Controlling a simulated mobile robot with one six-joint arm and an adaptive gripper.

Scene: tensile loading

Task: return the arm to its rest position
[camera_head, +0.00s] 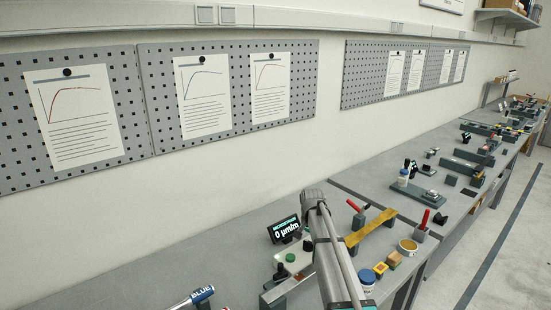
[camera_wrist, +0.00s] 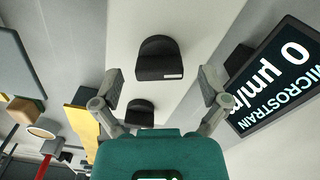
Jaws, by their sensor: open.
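My arm (camera_head: 334,250) reaches up from the bottom edge in the head view, over the bench. My gripper (camera_wrist: 161,82) shows in the wrist view with its two fingers spread wide apart and nothing held between them. Beyond the fingers are a dark rounded block (camera_wrist: 158,65) with a small white label and a second dark block (camera_wrist: 140,113), both on a pale surface. The fingers appear apart from both blocks. The fingertips cannot be made out in the head view.
A display reading 0 µm/m (camera_head: 284,229) stands left of my arm. A yellow bar (camera_head: 372,229) with red-handled clamps, a round tin (camera_head: 408,246), wooden blocks (camera_head: 393,258) and a blue-lidded jar (camera_head: 367,280) stand right. The bench (camera_head: 190,258) is clear toward the wall at left.

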